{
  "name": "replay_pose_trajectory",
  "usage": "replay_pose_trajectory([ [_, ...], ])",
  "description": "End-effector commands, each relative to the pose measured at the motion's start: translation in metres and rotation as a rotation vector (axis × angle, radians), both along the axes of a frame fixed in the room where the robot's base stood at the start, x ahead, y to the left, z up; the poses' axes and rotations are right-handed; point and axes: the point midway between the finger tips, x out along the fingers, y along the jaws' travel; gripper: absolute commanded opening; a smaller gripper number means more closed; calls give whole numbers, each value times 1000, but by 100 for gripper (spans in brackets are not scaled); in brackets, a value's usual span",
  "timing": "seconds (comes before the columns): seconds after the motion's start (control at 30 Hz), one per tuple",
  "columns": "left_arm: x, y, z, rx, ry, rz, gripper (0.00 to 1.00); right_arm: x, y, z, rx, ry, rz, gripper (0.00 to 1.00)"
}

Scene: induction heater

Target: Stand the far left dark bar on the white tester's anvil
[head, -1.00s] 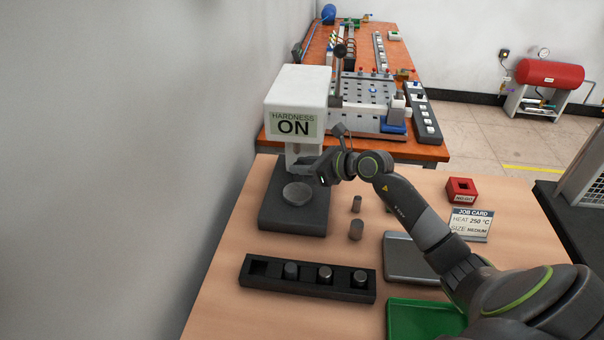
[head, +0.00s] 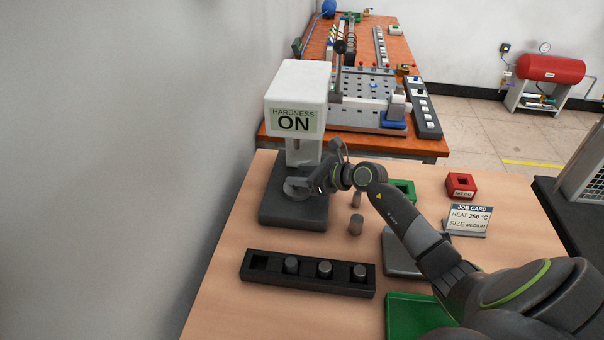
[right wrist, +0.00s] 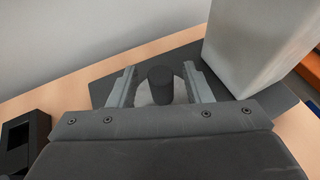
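The dark bar (right wrist: 161,86) is in the right wrist view, upright between my right gripper's fingers (right wrist: 160,84), with a gap on each side. It appears to stand on the round grey anvil (right wrist: 143,96). My right gripper (head: 310,184) is open, low over the anvil (head: 293,187) of the white tester (head: 297,90) in the head view, where I cannot make out the bar. The black rack (head: 310,286) has an empty leftmost pocket (head: 260,262) and bars in its other pockets. My left gripper is not in view.
A grey plate (head: 400,262), a green tray (head: 415,318), a red block (head: 461,186) and a job card (head: 468,219) lie further right. The wall is close on the left.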

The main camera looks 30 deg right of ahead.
Motion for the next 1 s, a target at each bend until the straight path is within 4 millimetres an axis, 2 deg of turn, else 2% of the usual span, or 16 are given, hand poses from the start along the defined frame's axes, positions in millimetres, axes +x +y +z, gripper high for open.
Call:
replay_pose_trajectory([
  [0.27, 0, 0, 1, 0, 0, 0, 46, 0, 0, 1, 0, 0, 0, 46],
  [0.43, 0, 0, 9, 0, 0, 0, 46, 0, 0, 10, -1, 0, 0, 46],
  [0.53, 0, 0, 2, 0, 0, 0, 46, -15, -11, 11, -7, -1, -2, 46],
  [0.8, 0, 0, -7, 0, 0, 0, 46, -56, -34, 31, -7, 1, -1, 46],
  [1.0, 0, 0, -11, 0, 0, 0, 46, -79, -47, 42, -6, 1, 1, 46],
])
